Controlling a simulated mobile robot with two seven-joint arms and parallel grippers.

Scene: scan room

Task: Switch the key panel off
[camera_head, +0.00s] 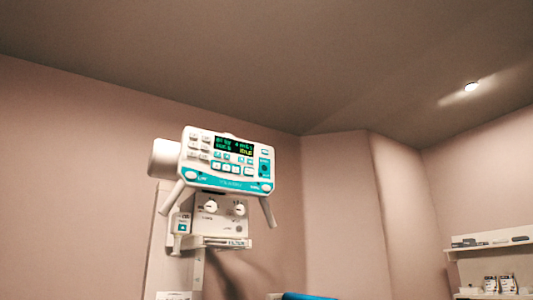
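The key panel (230,161) is the white and teal front of a unit mounted high in the middle of the camera_head view. It carries rows of small white and teal keys and a dark display (234,146) lit with green and yellow characters. Two angled handles come down from its lower corners. A second box with two round knobs (221,213) sits just below it. Neither of my grippers shows in this view.
A pale column stands behind the unit. A wall shelf (491,243) with small containers (498,285) is at the far right. A blue edge (308,296) shows at the bottom. The space right of the unit is clear up to the wall.

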